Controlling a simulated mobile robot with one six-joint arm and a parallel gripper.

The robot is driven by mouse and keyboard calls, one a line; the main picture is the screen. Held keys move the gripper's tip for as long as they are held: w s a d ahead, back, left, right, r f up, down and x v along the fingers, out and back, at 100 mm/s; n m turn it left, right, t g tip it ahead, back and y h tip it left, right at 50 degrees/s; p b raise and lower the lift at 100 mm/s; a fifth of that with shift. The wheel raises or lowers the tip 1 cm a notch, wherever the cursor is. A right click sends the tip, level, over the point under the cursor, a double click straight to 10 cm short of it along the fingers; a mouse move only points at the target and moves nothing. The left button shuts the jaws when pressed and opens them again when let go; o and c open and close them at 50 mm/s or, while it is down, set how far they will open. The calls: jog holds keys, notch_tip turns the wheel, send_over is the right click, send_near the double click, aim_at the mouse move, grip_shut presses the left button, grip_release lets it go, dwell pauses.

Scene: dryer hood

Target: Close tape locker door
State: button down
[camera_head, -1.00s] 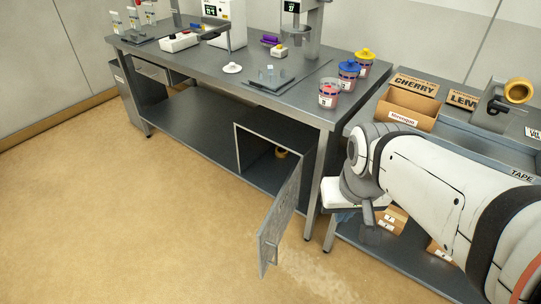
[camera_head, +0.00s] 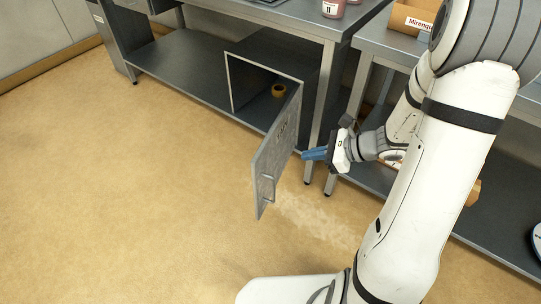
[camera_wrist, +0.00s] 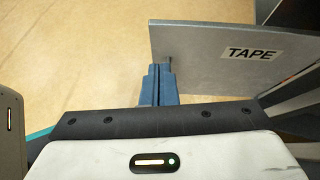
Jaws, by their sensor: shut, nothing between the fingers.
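The tape locker (camera_head: 229,84) stands under the bench, its grey door (camera_head: 279,139) swung wide open towards the floor. A handle (camera_head: 267,188) shows near the door's free edge. A yellow-brown tape roll (camera_head: 278,91) lies inside the locker. My gripper (camera_head: 303,155) has its blue fingers shut and empty, at the right side of the door, pointing at it. In the wrist view the fingers (camera_wrist: 160,72) overlap the left part of the door (camera_wrist: 205,50), which bears a TAPE label (camera_wrist: 255,53). Whether the fingertips touch the door I cannot tell.
The bench leg (camera_head: 322,110) and the side table's leg (camera_head: 345,125) stand close behind my gripper. The side table's lower shelf (camera_head: 480,220) lies to the right. The floor (camera_head: 150,190) left of and in front of the door is clear.

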notch_tip(320, 180, down, 2)
jog(key=w+m, duration=0.1)
jog(key=b, duration=0.3)
send_near(262, 155)
notch_tip(262, 155, down, 3)
jog(key=shift+t, duration=0.4)
jog(key=a, duration=0.2)
jog(key=w+a, duration=0.1)
jog(key=a, duration=0.1)
jog(key=shift+a+b, duration=0.1)
jog(key=shift+b, duration=0.2)
jog(key=shift+w+a+m, duration=0.25)
jog(key=shift+a+m, duration=0.05)
jog(key=shift+a, duration=0.15)
